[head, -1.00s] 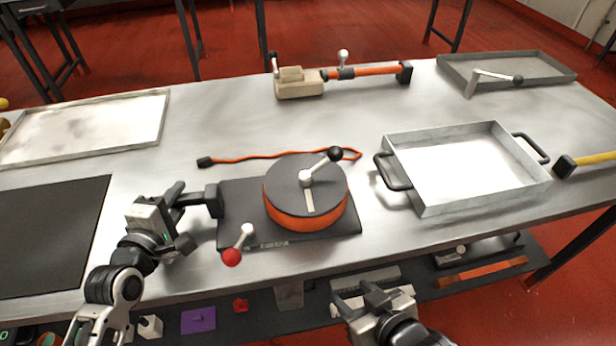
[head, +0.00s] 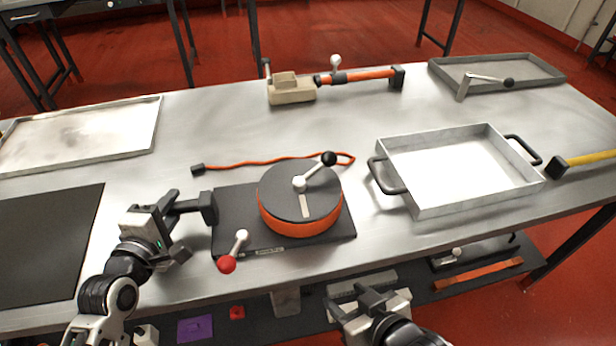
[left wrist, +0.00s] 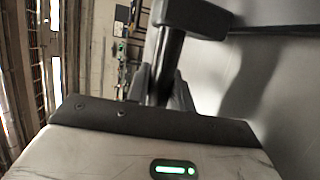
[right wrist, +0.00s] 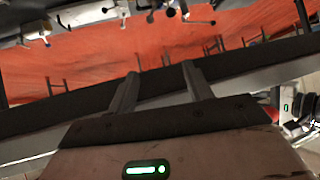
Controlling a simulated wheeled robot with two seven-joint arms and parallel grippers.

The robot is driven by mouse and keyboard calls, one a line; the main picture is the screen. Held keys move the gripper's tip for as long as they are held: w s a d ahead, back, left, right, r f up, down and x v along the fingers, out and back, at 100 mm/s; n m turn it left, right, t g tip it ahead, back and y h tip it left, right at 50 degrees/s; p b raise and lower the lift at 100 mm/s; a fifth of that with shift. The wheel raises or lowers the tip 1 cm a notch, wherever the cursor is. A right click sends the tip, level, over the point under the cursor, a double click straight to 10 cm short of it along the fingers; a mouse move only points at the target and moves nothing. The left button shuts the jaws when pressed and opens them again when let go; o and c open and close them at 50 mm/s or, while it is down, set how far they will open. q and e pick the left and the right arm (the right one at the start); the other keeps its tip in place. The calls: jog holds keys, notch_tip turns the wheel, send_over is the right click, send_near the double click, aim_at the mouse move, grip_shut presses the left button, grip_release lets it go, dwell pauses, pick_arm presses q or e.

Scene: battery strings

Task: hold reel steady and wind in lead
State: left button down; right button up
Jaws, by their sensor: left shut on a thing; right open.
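The reel (head: 300,212) has a dark flat top and an orange wound side. It sits on a black base plate (head: 232,205) in the middle of the bench. Its crank ends in a black knob (head: 328,158), pointing back right. The orange lead (head: 255,162) runs from behind the reel leftward to a black plug (head: 197,169). My left gripper (head: 172,208) is shut on the black handle (head: 207,208) at the base's left side; the handle also shows in the left wrist view (left wrist: 170,60). My right gripper (head: 370,297) is open and empty at the bench's front edge, away from the crank.
A red-knobbed lever (head: 228,263) stands at the base's front left. A metal tray with black handles (head: 440,208) is right of the reel. A beige device with an orange bar (head: 292,95) is behind. A lower shelf (head: 262,325) holds small parts.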

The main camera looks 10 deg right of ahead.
jog(key=w+a+m+g+y, duration=0.1)
jog(key=a+m+g, duration=0.1)
jog(key=a, duration=0.1)
notch_tip(320, 180, up, 27)
jog(key=m+g+h, duration=0.3)
jog(key=m+h, duration=0.1)
send_over(331, 156)
jog(key=s, duration=0.4)
jog(key=shift+y, duration=0.3)
jog(key=x, duration=1.1)
jog(key=shift+d+f, duration=0.35)
grip_shut()
